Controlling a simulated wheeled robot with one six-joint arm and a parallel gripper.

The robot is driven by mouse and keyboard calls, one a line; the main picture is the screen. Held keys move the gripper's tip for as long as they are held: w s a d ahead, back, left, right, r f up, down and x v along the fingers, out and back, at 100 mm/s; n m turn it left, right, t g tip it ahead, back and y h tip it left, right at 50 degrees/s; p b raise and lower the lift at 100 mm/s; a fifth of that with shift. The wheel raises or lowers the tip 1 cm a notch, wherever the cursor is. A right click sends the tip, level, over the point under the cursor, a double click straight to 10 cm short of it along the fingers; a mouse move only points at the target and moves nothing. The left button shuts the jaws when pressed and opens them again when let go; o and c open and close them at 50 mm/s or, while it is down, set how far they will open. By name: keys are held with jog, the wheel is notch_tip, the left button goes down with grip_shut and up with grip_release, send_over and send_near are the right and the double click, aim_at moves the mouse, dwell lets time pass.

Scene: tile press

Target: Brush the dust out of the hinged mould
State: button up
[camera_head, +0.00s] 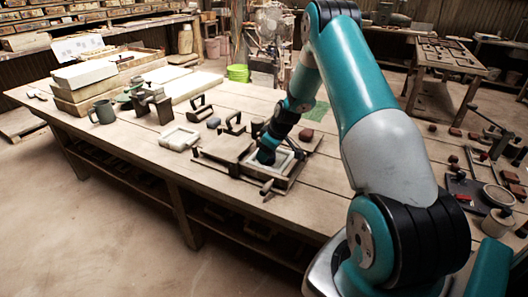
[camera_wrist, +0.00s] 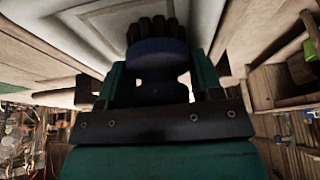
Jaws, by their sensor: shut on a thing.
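The hinged mould (camera_head: 286,180) lies open on the wooden table, with a pale frame around its cavity. My gripper (camera_head: 268,148) points down over the cavity. In the wrist view my gripper (camera_wrist: 156,78) is shut on a brush (camera_wrist: 157,54) with a dark blue, waisted handle. Its dark bristles (camera_wrist: 155,27) are at or close to the pale mould surface (camera_wrist: 65,35); I cannot tell if they touch. Any dust in the cavity is hidden or too small to make out.
A pale square frame (camera_head: 179,138) and dark handled tools (camera_head: 201,110) stand left of the mould. A reddish-brown block (camera_head: 306,134) lies right of the mould. The front left tabletop is clear.

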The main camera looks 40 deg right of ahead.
jog(key=shift+s+d, duration=0.25)
jog(key=shift+s, duration=0.3)
jog(key=shift+s+d, duration=0.2)
jog(key=shift+s, duration=0.35)
jog(key=shift+w+d+f, duration=0.1)
jog(key=shift+w+d, duration=0.1)
jog(key=shift+d, duration=0.35)
jog(key=shift+w+d+b, duration=0.15)
jog(key=shift+w+d, duration=0.05)
jog(key=shift+d, duration=0.3)
jog(key=shift+w+d+b, duration=0.15)
jog(key=shift+w+d, duration=0.05)
jog(key=shift+d, duration=0.3)
jog(key=shift+w+a, duration=0.25)
jog(key=shift+a, duration=0.3)
jog(key=shift+w+a, duration=0.3)
jog(key=shift+a, duration=0.35)
jog(key=shift+r+p, duration=2.5)
jog(key=shift+r, duration=1.55)
